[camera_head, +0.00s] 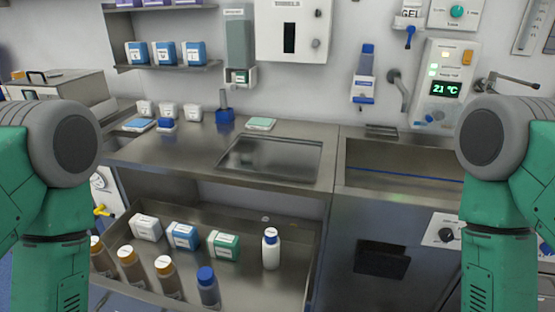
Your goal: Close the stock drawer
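The stock drawer (285,258) is a metal tray pulled out below the counter at the lower left and middle. It stands open. In it are a white box (146,227), a blue-and-white box (183,236), a green-and-white box (223,245), a white bottle with a blue cap (270,250), a dark bottle with a blue cap (207,287) and several brown bottles (130,266). My two green-and-grey arms show at the left and right edges. Neither gripper is in the picture.
The metal counter (190,157) runs above the drawer, with a recessed panel (270,158) and a sink (400,185) on the right. Small cups, a blue-topped item and pads stand at its back. A shelf of boxes and wall dispensers are behind.

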